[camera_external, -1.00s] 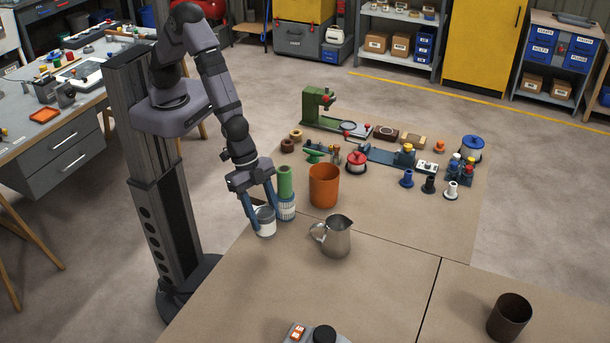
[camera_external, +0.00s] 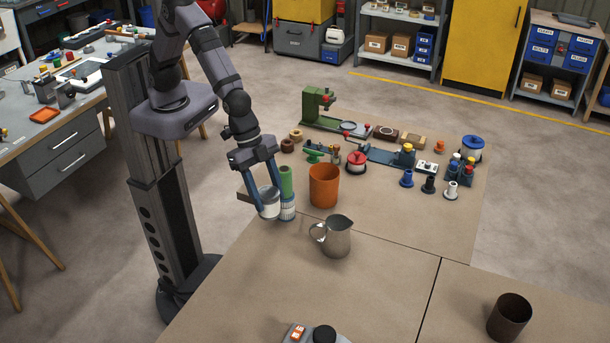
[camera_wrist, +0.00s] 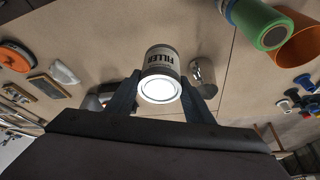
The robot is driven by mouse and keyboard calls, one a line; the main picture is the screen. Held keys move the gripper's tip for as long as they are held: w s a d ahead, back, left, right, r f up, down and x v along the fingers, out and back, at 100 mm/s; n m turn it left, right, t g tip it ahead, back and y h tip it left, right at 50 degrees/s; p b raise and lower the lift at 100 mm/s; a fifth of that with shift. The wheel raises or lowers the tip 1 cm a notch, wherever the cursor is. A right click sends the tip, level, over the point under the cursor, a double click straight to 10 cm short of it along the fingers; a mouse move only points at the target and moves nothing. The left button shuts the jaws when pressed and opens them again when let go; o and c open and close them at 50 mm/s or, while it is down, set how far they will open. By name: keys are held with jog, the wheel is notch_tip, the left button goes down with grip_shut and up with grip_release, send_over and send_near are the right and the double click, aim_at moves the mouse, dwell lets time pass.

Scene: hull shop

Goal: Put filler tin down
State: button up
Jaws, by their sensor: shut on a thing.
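The filler tin (camera_external: 269,203) is a pale grey-white can. In the wrist view its side (camera_wrist: 162,57) reads FILLER, and its bright round end faces the camera. My gripper (camera_external: 267,210) is shut on it, one blue finger on each side. The tin is held tilted and appears a little above the work table (camera_external: 250,290), near its left edge. The gap under it is hard to judge. A green cylinder (camera_external: 286,181) on a white ribbed base stands just right of the tin, very close to it.
An orange cup (camera_external: 323,187) stands right of the green cylinder. A metal jug (camera_external: 335,236) stands in front of the cup. Tools and small parts crowd the table's back. A dark brown cup (camera_external: 510,317) is at the front right. The table's front left is largely clear.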

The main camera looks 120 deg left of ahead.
jog(key=w+a+f+n+y+b, duration=0.1)
jog(key=w+a+n+b, duration=0.4)
jog(key=w+a, duration=0.85)
jog(key=w+a+n+y+b, duration=0.2)
jog(key=w+a+b, duration=0.3)
jog(key=a, duration=0.9)
jog(key=shift+w+d+f+p, duration=0.1)
jog(key=shift+f+p, duration=0.6)
jog(key=shift+f, duration=2.9)
jog(key=shift+w+f+p, duration=0.1)
jog(key=shift+f+p, duration=0.55)
jog(key=shift+f, duration=2.9)
